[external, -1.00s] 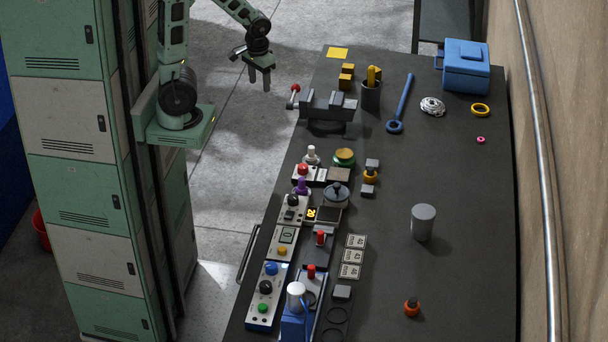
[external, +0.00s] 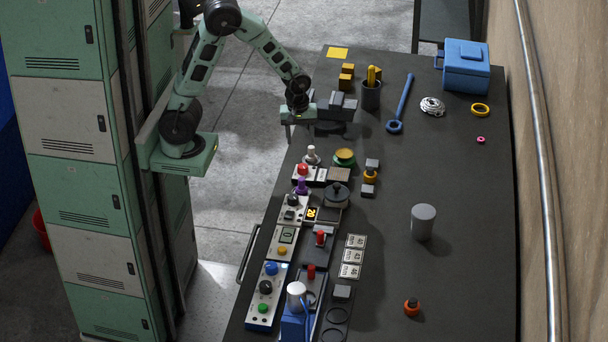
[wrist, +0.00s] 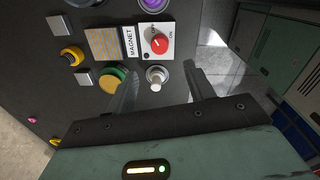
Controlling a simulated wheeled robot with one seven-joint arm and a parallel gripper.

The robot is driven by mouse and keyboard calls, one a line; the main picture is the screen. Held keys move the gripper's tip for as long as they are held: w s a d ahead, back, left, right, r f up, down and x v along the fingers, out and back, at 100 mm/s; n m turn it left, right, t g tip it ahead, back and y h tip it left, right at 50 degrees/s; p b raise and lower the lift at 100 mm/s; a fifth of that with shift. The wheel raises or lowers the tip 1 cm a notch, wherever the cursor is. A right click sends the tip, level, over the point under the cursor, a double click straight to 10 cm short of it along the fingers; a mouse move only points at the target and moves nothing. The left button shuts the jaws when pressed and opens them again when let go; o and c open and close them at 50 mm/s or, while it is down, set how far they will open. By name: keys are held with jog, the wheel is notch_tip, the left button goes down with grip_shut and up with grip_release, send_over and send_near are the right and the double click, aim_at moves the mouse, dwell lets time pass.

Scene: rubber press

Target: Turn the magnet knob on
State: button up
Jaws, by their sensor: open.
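The magnet knob (wrist: 159,43) is a round red knob on a white panel marked MAGNET, with ON lettering at its edge, in the wrist view. In the external view the red knob (external: 303,169) sits on the panel row at the bench's left edge. My gripper (wrist: 160,82) is open and empty, with its two fingers apart. In the external view my gripper (external: 298,106) is beside the vise, farther back than the knob and apart from it. In the wrist view the knob lies beyond the fingertips.
A white-topped post (wrist: 156,76) shows between my fingers in the wrist view. A green-yellow button (wrist: 112,79) is left of it. A purple knob (external: 301,186) stands close in front of the magnet panel. The grey vise (external: 343,106) is near my gripper. The bench's right side has free room.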

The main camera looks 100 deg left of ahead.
aim_at(303, 166)
jog(key=f, duration=1.1)
jog(key=shift+w+b, duration=0.3)
jog(key=shift+b, duration=0.1)
jog(key=c, duration=1)
